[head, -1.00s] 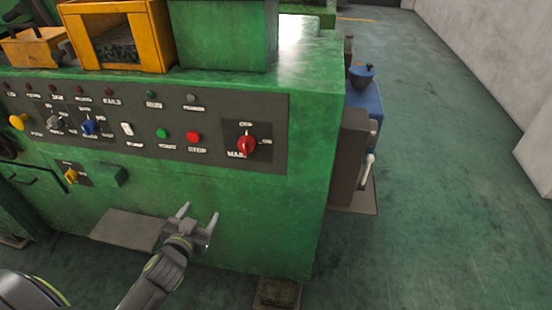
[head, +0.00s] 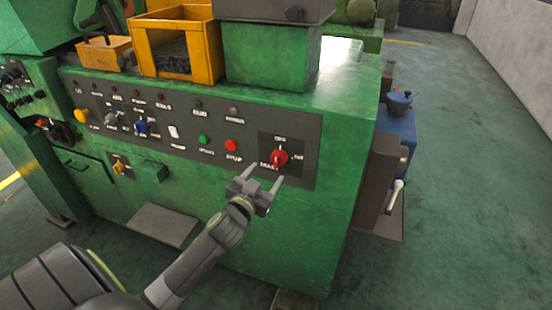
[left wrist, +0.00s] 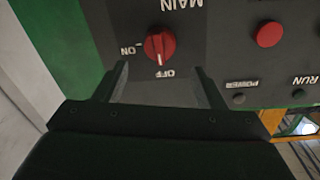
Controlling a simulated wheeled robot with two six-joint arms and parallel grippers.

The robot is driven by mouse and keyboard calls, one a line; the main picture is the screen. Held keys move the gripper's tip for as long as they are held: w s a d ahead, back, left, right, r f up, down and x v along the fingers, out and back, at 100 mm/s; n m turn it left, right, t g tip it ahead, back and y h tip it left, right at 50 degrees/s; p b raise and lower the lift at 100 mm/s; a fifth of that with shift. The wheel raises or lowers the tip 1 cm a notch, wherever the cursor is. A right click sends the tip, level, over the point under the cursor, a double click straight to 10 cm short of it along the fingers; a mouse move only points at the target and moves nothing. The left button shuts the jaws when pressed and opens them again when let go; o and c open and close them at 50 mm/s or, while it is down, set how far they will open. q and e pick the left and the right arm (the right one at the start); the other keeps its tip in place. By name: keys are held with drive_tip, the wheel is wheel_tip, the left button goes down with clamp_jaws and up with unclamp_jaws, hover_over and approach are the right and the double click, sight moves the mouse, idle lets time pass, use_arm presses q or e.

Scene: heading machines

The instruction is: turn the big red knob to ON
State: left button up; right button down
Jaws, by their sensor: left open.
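The big red knob (head: 280,158) is at the right end of the dark control panel, with OFF printed above it, ON to its right and MAIN to its lower left. Its white mark points to OFF, as the left wrist view shows on the knob (left wrist: 160,46). My left gripper (head: 264,174) is open and empty, just below and left of the knob and apart from it. In the left wrist view its fingers (left wrist: 160,75) point toward the panel, with the knob beyond them. My right gripper is in neither view.
A red STOP button (head: 232,145) and a green START button (head: 204,139) sit left of the knob. The floor (head: 465,200) to the right is clear.

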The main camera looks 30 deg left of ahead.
sight(275, 162)
use_arm(q)
drive_tip(key=w, duration=0.5)
drive_tip(key=w+a+p, duration=0.1)
drive_tip(key=w, duration=0.1)
drive_tip(key=shift+w+a, duration=0.1)
drive_tip(key=shift+w, duration=0.1)
drive_tip(key=shift+c, duration=0.4)
drive_tip(key=c, duration=0.9)
